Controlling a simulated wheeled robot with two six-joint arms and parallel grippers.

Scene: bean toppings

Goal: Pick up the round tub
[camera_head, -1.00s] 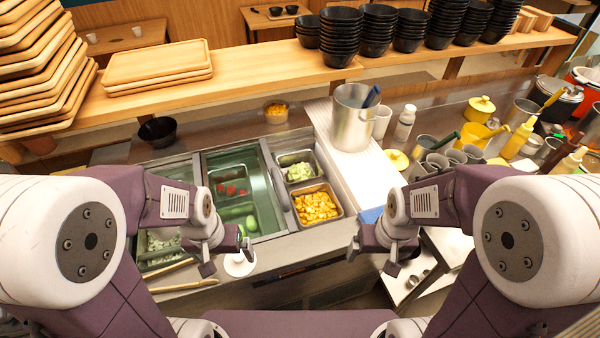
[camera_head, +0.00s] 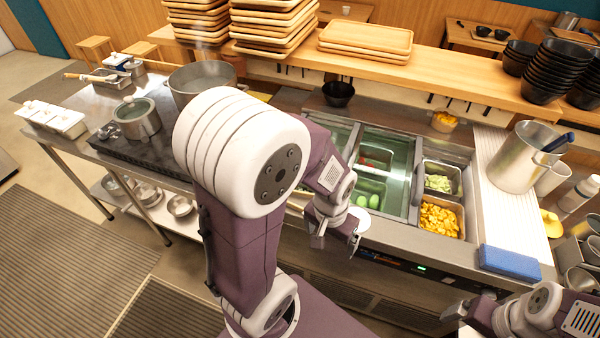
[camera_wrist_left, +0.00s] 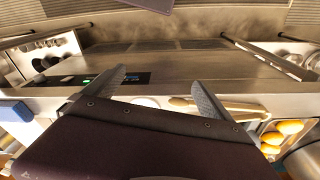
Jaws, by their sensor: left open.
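A small round tub (camera_head: 445,121) with orange-yellow contents stands on the counter behind the topping wells, in the head view. My left gripper (camera_head: 336,245) is open and empty, in front of the wells and well apart from the tub. In the left wrist view its two fingers (camera_wrist_left: 158,76) are spread with nothing between them, and the tub is not seen there. My right gripper (camera_head: 455,312) shows partly at the lower right of the head view; its jaw opening is unclear.
Wells hold orange cubes (camera_head: 440,217) and green pieces (camera_head: 438,183). A black bowl (camera_head: 338,93) stands left of the tub. The wooden shelf (camera_head: 440,85) runs behind it. A large metal pot (camera_head: 515,160) stands to the right. A white disc (camera_head: 361,222) lies beside my left gripper.

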